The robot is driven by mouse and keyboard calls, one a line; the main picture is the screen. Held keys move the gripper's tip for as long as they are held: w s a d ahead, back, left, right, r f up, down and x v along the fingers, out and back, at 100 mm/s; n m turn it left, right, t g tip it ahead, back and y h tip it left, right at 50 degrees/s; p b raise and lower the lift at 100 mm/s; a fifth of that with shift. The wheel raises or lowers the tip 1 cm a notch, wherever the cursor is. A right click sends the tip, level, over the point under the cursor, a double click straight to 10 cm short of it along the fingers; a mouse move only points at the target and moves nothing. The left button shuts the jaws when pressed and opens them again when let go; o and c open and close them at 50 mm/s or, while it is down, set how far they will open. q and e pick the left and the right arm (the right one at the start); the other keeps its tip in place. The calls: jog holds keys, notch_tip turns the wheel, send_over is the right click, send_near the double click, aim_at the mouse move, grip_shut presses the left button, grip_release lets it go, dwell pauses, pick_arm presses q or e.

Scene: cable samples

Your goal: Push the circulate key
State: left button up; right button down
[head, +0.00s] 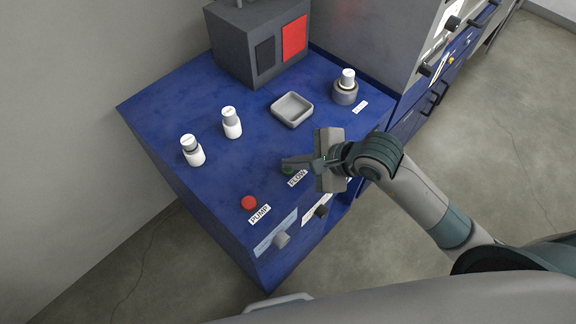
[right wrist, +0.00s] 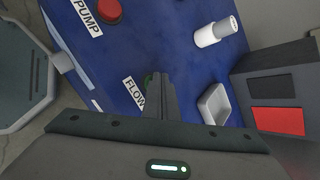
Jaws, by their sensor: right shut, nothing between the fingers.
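A green button (head: 287,171) sits on the blue bench top near its front edge, beside a label reading FLOW (head: 298,178). No label reading "circulate" shows. My right gripper (head: 287,162) is shut and empty, with its fingertips over the green button and partly hiding it. Whether they touch it I cannot tell. In the right wrist view the shut fingers (right wrist: 160,82) cover most of the green button (right wrist: 148,79). A red button (head: 249,203) with a PUMP label (head: 260,214) lies to the left. My left gripper is not in view.
On the blue bench (head: 165,105) stand two white bottles (head: 193,151) (head: 231,123), a grey tray (head: 292,109), a bottle in a round holder (head: 345,91) and a grey box with a red panel (head: 258,50). Knobs (head: 282,240) stick out from the front face.

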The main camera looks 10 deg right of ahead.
dwell(0.5)
jog(key=shift+r, duration=0.35)
jog(key=shift+r+p, duration=2.25)
jog(key=shift+r, duration=0.7)
